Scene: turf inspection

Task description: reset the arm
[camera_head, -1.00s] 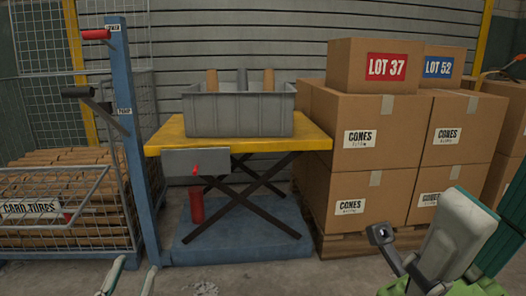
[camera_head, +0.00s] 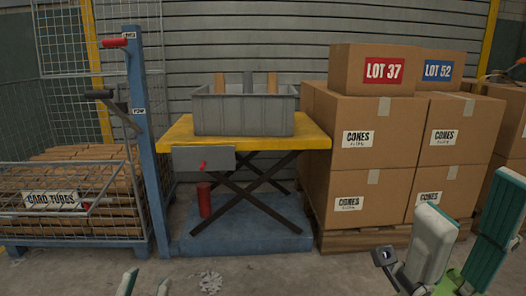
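My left gripper (camera_head: 145,285) shows only as two pale green fingertips at the bottom edge, left of centre. They stand apart with bare floor between them, so it is open and empty. My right gripper (camera_head: 462,228) is at the lower right, in front of the box pallet. Its two broad green and pale fingers stand apart with nothing between them. A grey and black part of my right arm shows beside it. The rest of both arms is out of view.
A yellow lift table (camera_head: 305,135) bears a grey bin (camera_head: 243,116) holding upright pieces. Left are a blue post (camera_head: 145,140) with levers and a wire cage (camera_head: 75,238) of card tubes. Stacked cartons (camera_head: 372,143) stand right.

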